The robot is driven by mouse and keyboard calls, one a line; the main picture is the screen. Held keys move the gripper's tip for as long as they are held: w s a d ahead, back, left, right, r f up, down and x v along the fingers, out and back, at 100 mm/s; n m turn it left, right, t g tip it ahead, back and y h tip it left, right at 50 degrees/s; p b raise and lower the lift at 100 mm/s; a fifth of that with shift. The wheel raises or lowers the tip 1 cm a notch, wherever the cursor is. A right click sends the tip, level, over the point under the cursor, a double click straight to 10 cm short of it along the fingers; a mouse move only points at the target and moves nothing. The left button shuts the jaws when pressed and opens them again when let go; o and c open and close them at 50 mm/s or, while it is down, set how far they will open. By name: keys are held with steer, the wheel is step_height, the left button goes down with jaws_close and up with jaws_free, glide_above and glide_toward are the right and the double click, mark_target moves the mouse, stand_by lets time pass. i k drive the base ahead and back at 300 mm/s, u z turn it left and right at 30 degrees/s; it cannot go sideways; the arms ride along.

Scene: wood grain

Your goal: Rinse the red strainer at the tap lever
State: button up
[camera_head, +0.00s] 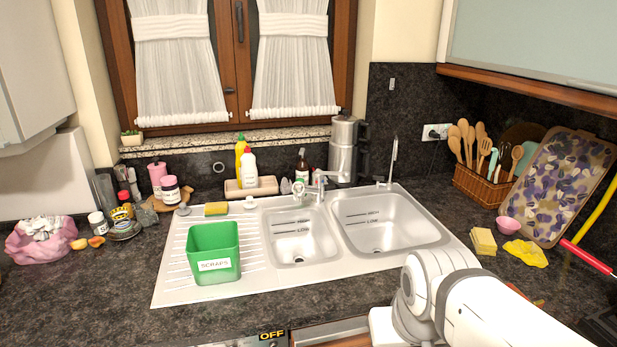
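The double sink (350,205) is set in the dark counter, with a small left basin (300,243) and a larger right basin (390,230). Both basins look empty. A chrome tap (320,188) stands at the back rim between them, with what looks like its lever beside it. A thin tall spout (393,160) rises behind the right basin. I cannot make out a red strainer; a small reddish thing (538,302) shows partly behind my arm, too hidden to identify. My white arm fills the lower right; my gripper is not in view.
A green scraps bin (213,252) stands on the drainboard, with a yellow sponge (216,209) behind it. Bottles (249,166) and a steel urn (343,150) line the back.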

mark_target(346, 174)
steer(key=z, duration=0.05)
steer(key=i, duration=1)
steer(key=u, duration=0.05)
